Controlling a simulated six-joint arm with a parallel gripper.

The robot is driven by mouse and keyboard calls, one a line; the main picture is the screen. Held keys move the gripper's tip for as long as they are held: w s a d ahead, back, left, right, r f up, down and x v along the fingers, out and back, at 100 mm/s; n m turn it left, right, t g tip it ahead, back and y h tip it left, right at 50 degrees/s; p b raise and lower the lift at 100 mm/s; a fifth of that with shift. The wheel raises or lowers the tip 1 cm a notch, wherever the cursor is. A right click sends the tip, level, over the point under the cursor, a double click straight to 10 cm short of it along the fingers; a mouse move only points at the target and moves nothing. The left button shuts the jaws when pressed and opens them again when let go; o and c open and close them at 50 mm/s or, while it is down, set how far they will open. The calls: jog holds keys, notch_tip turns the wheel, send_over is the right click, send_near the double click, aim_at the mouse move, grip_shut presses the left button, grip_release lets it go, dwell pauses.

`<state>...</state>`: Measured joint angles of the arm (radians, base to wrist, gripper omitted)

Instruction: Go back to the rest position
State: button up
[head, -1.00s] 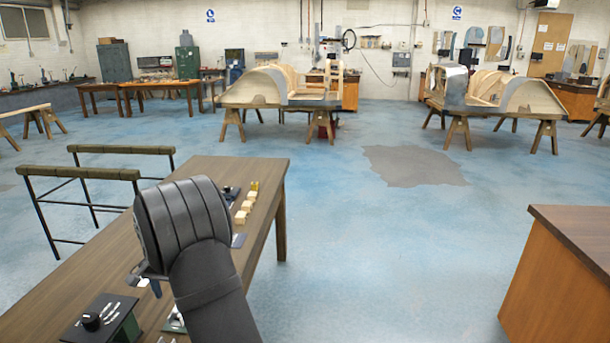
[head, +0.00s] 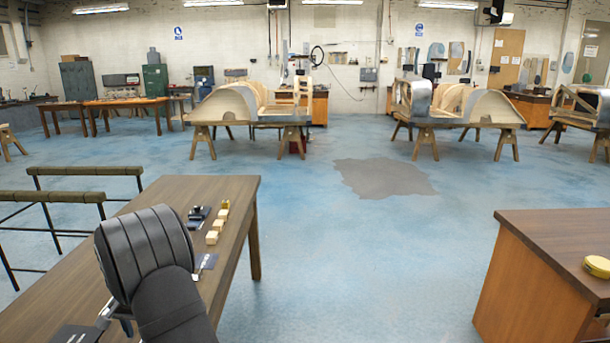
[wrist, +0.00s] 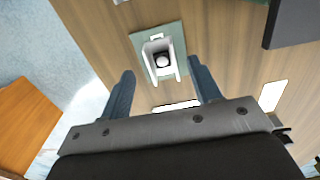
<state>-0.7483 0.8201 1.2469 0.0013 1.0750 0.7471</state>
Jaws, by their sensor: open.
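My gripper (wrist: 160,92) is open in the wrist view, its two dark blue fingers spread apart with nothing between them. It is over the wooden table (wrist: 220,40). A white holder with a round knob (wrist: 162,60) on a green plate (wrist: 142,45) lies beyond the fingertips. In the head view my dark arm covers the middle of the long table (head: 150,205), and the fingers are mostly hidden behind it.
Several light wooden blocks (head: 212,238) and a small dark device (head: 199,212) sit near the table's right edge. Open blue floor lies between table and cabinet.

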jog(key=shift+f, duration=0.1)
jog(key=shift+f, duration=1.55)
notch_tip(320, 180, up, 12)
notch_tip(320, 180, down, 13)
jog(key=shift+r, duration=0.15)
notch_tip(320, 180, up, 5)
jog(key=shift+f, duration=0.2)
jog(key=w+d+r, duration=0.2)
jog(key=d+r, duration=0.5)
jog(key=d, duration=0.5)
jog(key=s+a+r, duration=0.4)
jog(key=s+a, duration=0.8)
jog(key=s, duration=0.1)
jog(key=s+a+r, duration=0.4)
jog(key=s+a, duration=0.8)
jog(key=s, duration=0.1)
notch_tip(320, 180, down, 7)
jog(key=shift+s+a+r, duration=0.15)
jog(key=shift+a, duration=0.1)
